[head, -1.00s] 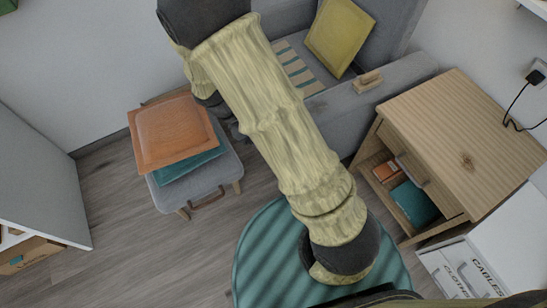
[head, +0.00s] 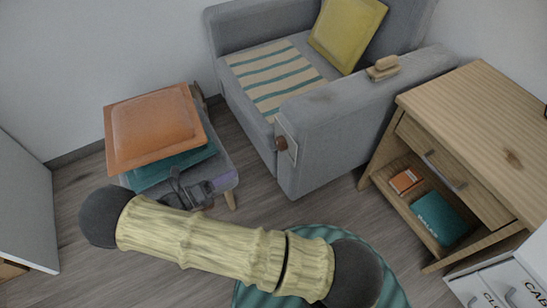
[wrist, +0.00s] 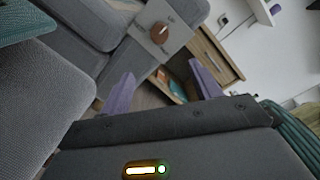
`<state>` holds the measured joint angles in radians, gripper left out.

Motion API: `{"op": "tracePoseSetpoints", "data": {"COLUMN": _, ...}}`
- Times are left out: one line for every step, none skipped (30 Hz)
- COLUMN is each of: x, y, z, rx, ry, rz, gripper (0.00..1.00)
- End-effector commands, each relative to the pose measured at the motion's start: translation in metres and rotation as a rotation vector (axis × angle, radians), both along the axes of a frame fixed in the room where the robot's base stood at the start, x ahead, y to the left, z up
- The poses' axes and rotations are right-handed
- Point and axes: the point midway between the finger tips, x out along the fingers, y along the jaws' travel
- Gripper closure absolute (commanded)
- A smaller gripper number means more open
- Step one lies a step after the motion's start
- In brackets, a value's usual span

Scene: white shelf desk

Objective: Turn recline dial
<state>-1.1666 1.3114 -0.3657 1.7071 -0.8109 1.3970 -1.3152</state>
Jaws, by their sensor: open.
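The recline dial (head: 282,143) is a small round brown knob on a pale plate at the front of the grey armchair's (head: 330,125) near armrest. In the wrist view the dial (wrist: 159,33) shows at the top centre, with small marks on its plate too small to read. My gripper (head: 225,181) is over the edge of the grey stool in the head view, to the left of and lower in the picture than the dial. Its purple fingers (wrist: 163,86) are spread and empty in the wrist view. They are apart from the dial.
An orange cushion (head: 153,128) and a teal one (head: 170,170) lie stacked on the grey stool (head: 222,167), close to my gripper. A wooden side table (head: 480,105) stands right of the armchair. Bare floor (head: 255,190) lies between stool and armchair.

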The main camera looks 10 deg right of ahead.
Motion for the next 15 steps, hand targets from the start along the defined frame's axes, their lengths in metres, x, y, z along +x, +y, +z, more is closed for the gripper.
{"op": "tracePoseSetpoints", "data": {"x": 0.0, "y": 0.002, "z": -0.002, "rx": -0.008, "ry": 0.001, "rz": 0.007, "gripper": 0.37}}
{"op": "tracePoseSetpoints", "data": {"x": 0.0, "y": 0.002, "z": -0.001, "rx": -0.009, "ry": 0.003, "rz": 0.008, "gripper": 0.37}}
{"op": "tracePoseSetpoints", "data": {"x": 0.0, "y": 0.002, "z": 0.0, "rx": -0.009, "ry": 0.003, "rz": 0.007, "gripper": 0.37}}
{"op": "tracePoseSetpoints", "data": {"x": 0.0, "y": 0.002, "z": 0.0, "rx": -0.008, "ry": 0.002, "rz": 0.006, "gripper": 0.37}}
{"op": "tracePoseSetpoints", "data": {"x": 0.0, "y": 0.001, "z": 0.0, "rx": -0.007, "ry": 0.003, "rz": 0.007, "gripper": 0.37}}
{"op": "tracePoseSetpoints", "data": {"x": 0.0, "y": 0.001, "z": 0.0, "rx": -0.007, "ry": 0.003, "rz": 0.006, "gripper": 0.37}}
{"op": "tracePoseSetpoints", "data": {"x": 0.0, "y": 0.001, "z": 0.0, "rx": -0.007, "ry": 0.003, "rz": 0.006, "gripper": 0.37}}
{"op": "tracePoseSetpoints", "data": {"x": 0.0, "y": 0.001, "z": 0.0, "rx": -0.007, "ry": 0.003, "rz": 0.006, "gripper": 0.37}}
{"op": "tracePoseSetpoints", "data": {"x": 0.0, "y": 0.001, "z": 0.0, "rx": -0.006, "ry": 0.002, "rz": 0.005, "gripper": 0.37}}
{"op": "tracePoseSetpoints", "data": {"x": 0.0, "y": 0.0, "z": 0.0, "rx": -0.006, "ry": 0.002, "rz": 0.005, "gripper": 0.37}}
{"op": "tracePoseSetpoints", "data": {"x": 0.001, "y": 0.0, "z": 0.0, "rx": -0.007, "ry": 0.002, "rz": 0.005, "gripper": 0.37}}
{"op": "tracePoseSetpoints", "data": {"x": 0.001, "y": -0.002, "z": 0.0, "rx": -0.006, "ry": 0.002, "rz": 0.004, "gripper": 0.37}}
{"op": "tracePoseSetpoints", "data": {"x": 0.002, "y": -0.004, "z": 0.0, "rx": -0.006, "ry": 0.002, "rz": 0.004, "gripper": 0.37}}
{"op": "tracePoseSetpoints", "data": {"x": 0.003, "y": -0.006, "z": -0.001, "rx": -0.006, "ry": 0.002, "rz": 0.004, "gripper": 0.37}}
{"op": "tracePoseSetpoints", "data": {"x": 0.004, "y": -0.01, "z": -0.001, "rx": -0.006, "ry": 0.002, "rz": 0.003, "gripper": 0.37}}
